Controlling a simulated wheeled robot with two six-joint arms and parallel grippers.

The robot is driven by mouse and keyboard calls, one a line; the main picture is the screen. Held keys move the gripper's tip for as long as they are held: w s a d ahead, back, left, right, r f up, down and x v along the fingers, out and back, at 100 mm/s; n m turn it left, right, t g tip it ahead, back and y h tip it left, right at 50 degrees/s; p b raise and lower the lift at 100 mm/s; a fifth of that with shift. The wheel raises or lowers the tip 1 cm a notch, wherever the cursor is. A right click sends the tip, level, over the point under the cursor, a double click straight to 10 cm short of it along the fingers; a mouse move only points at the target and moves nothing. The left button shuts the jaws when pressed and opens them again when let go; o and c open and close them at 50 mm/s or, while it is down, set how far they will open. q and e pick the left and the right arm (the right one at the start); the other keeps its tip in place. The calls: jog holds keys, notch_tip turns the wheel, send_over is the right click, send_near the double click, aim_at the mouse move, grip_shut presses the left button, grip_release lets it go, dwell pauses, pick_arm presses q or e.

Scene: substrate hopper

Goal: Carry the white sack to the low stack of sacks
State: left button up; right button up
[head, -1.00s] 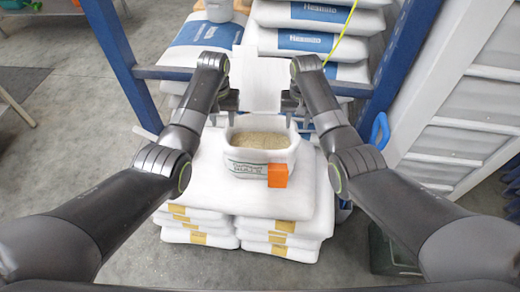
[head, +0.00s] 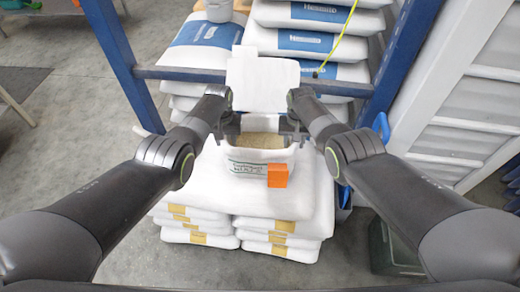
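A white open-topped, sack-like container (head: 232,163) with green print on its front sits on top of the low stack of white sacks (head: 230,195). Pale grain (head: 258,140) shows inside it. An orange block (head: 277,175) is at its front right corner. My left gripper (head: 231,125) is at its back left and my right gripper (head: 291,125) at its back right. Both look close to its rim, but I cannot tell whether they touch it. Their fingertips are small and partly hidden, so their opening is unclear. A plain white panel-like thing (head: 262,85) shows just behind the grippers.
A blue frame (head: 185,73) crosses behind my arms. Taller stacks of blue-banded white sacks (head: 203,32) stand behind it. A white slatted panel (head: 450,130) is at the right, with a dark green box (head: 390,245) below it.

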pick_arm(q)
jog(key=shift+c, duration=0.5)
pick_arm(e)
jog(key=shift+c, duration=0.5)
pick_arm(q)
grip_shut()
pick_arm(e)
grip_shut()
pick_arm(q)
jog(key=shift+w+r, duration=0.1)
jog(key=shift+w, duration=0.05)
pick_arm(e)
jog(key=shift+w+r, duration=0.1)
